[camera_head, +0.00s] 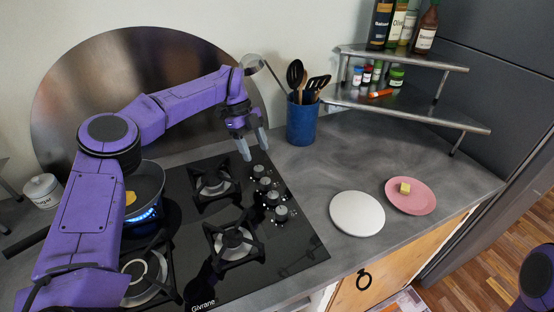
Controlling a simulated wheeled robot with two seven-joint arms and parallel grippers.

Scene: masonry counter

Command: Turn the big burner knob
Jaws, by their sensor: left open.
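The black gas cooktop (285,262) has a row of silver-grey knobs along its right side. The knobs run from the far one (258,171) through the second (265,183) and third (272,198) to the nearest (281,214). I cannot tell by markings which one belongs to the big burner. A large burner (142,275) at the front left is partly hidden by my left arm. My left gripper (257,153) is open and empty, with its fingers pointing down just beyond the far knob, seemingly above the surface. My right gripper is out of view.
A pan (146,178) sits over a lit blue flame at the back left. A blue utensil pot (301,122) stands right of my left gripper. A white plate (357,213), a pink plate (420,203) and a metal shelf (400,105) are farther right.

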